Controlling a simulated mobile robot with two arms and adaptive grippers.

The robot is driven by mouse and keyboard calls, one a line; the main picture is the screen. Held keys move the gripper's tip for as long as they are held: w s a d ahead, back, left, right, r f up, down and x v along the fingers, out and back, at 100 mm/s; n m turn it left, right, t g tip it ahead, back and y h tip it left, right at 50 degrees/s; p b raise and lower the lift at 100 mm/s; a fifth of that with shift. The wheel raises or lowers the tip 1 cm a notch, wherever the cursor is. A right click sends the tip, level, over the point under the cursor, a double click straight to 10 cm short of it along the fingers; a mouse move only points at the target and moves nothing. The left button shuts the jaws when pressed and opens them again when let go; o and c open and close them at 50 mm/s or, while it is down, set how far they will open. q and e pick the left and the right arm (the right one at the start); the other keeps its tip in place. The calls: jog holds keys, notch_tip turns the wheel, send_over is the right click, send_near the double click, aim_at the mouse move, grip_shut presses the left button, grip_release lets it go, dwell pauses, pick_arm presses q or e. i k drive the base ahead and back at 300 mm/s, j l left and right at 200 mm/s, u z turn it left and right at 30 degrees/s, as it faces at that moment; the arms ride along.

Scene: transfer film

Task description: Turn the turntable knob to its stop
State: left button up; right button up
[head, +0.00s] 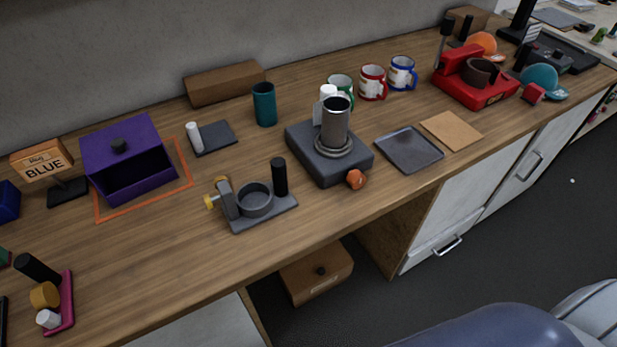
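The likely turntable is a dark grey square base (308,152) in the middle of the counter. A round grey plate or ring (333,147) sits on top, with an upright dark metallic cylinder (335,122) standing on it. A faceted orange knob (356,179) sticks out at the base's front right corner, facing the counter's front edge. I cannot tell from this view how far the knob is turned. Neither of my grippers is in view.
A grey fixture (262,215) with a black post and yellow knob stands left of the base. A dark tray (409,149) lies to the right. Mugs (373,82) stand behind. A purple box (124,139) is at left. Bare wood lies in front of the knob.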

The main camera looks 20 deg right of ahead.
aim_at(356, 179)
jog(key=l+u, duration=0.15)
jog(key=u, duration=0.3)
jog(key=l+u, duration=0.2)
jog(key=u, duration=0.25)
jog(key=l+u, duration=0.15)
jog(key=u, duration=0.35)
jog(key=l+u, duration=0.15)
jog(key=u, duration=0.3)
jog(key=k+l+u, duration=0.4)
jog(key=l, duration=0.15)
jog(key=k+l+u, duration=0.65)
jog(key=k+u, duration=0.2)
jog(key=k, duration=0.1)
